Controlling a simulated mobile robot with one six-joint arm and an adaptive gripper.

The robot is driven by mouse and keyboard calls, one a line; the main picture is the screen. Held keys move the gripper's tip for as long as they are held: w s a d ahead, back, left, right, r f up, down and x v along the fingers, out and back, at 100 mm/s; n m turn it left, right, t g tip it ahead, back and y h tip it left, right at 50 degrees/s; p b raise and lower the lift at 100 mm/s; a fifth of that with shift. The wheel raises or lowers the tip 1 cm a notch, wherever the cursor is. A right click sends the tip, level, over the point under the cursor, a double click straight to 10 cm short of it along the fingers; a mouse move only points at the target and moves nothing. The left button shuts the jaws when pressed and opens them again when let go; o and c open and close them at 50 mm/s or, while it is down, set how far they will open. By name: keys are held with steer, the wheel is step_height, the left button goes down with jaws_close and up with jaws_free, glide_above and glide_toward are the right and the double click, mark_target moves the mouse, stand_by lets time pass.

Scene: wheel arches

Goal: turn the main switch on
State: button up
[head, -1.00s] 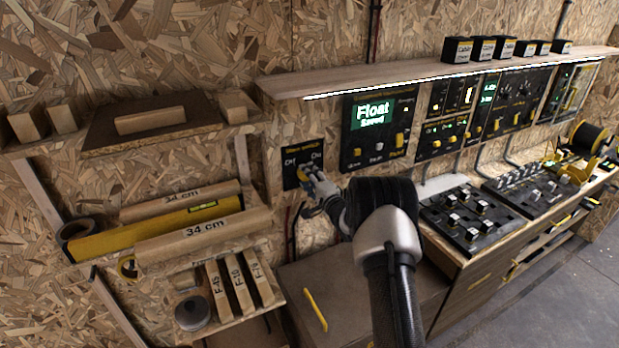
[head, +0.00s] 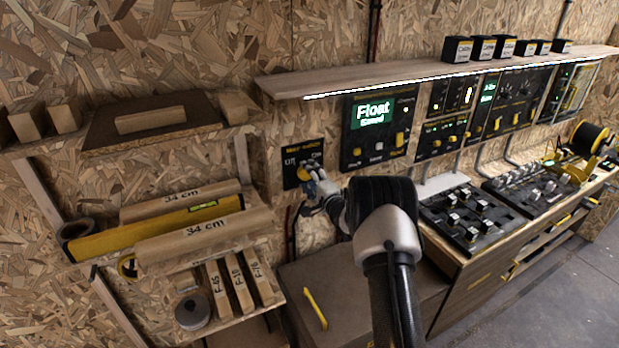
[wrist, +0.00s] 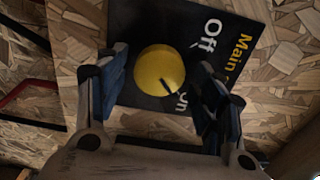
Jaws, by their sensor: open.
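The main switch is a yellow round knob (wrist: 158,66) on a black plate (wrist: 128,20) marked "Main", "Off" and "On". The knob's dark mark points toward the word "On". In the head view the plate (head: 290,158) is on the chipboard wall, and the knob (head: 303,174) shows at the fingertips. My gripper (wrist: 163,78) is open, with one blue-padded finger on each side of the knob. Gaps show between the knob and both fingers. In the head view my gripper (head: 315,187) is just in front of the plate's lower right.
A control panel with a lit "Float" screen (head: 373,112) is right of the switch. A wooden shelf (head: 420,72) juts out above it. Marked timber and a yellow level (head: 155,229) lie on a rack to the left. A brown cabinet (head: 350,285) is below.

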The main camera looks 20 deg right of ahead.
steer(key=shift+s, duration=0.1)
steer(key=s, duration=1.2)
steer(key=shift+d, duration=0.2)
steer(key=shift+w, duration=0.1)
steer(key=s+a+r+n+g+h, duration=0.2)
steer(key=s+a+r+n+g, duration=0.15)
steer(key=r, duration=0.35)
steer(key=s+a+r+n+g+h, duration=0.1)
steer(key=s+a+r+n+g, duration=0.1)
steer(key=s+a+r+n, duration=0.4)
steer(key=s+a+n+g, duration=0.2)
steer(key=s+a, duration=0.2)
steer(key=s, duration=0.6)
steer(key=s+a+n+g+y, duration=0.1)
steer(key=s+a+n+g, duration=0.2)
steer(key=s, duration=0.8)
steer(key=s+a+n+g+y, duration=0.1)
steer(key=s+a+n+g, duration=0.1)
steer(key=s+a, duration=0.4)
steer(key=s+n, duration=0.1)
steer(key=s, duration=0.4)
steer(key=shift+a+r+g, duration=0.15)
steer(key=shift+r+g, duration=0.2)
